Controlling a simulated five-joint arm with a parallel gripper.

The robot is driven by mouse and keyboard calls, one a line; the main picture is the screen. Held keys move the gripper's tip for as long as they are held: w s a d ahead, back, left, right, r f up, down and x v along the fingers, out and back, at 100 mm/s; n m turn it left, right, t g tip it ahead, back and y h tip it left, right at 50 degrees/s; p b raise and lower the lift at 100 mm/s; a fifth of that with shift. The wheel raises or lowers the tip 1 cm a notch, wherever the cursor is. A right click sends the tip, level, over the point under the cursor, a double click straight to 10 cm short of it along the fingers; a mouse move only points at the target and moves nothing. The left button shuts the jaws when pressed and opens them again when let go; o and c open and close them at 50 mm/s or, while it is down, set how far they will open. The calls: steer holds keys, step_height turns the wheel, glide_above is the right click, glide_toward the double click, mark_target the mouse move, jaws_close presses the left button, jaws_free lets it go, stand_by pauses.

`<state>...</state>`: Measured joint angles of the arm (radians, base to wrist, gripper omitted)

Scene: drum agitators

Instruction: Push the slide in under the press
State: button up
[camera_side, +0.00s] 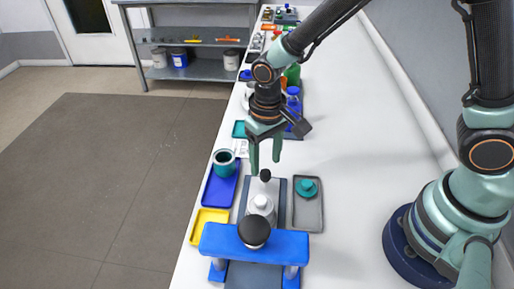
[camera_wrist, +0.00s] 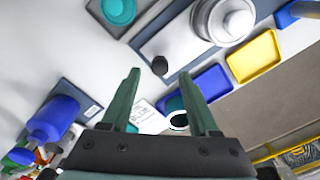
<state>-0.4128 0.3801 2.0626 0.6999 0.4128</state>
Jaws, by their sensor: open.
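The slide (camera_side: 250,192) is a grey plate on a dark track, with a black knob (camera_side: 265,175) at its far end. A pale grey lidded vessel (camera_side: 260,205) stands on it, just in front of the blue press (camera_side: 220,239) with its black round head (camera_side: 253,229). My gripper (camera_side: 265,167) is open and empty, pointing down close to the knob, with its fingers apart. In the wrist view, the knob (camera_wrist: 160,65) shows just beyond and between the fingertips (camera_wrist: 159,75). The slide (camera_wrist: 180,37) and vessel (camera_wrist: 220,20) lie past it. I cannot tell whether a finger touches the knob.
A grey tray (camera_side: 308,220) with a teal lid (camera_side: 306,187) lies right of the track. A blue tray (camera_side: 218,190), a yellow tray (camera_side: 205,221) and a teal cup (camera_side: 223,164) lie left. Blue-capped bottles (camera_side: 293,92) stand behind my gripper.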

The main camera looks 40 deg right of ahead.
mark_target(266, 172)
steer(key=shift+f, duration=1.75)
jaws_close()
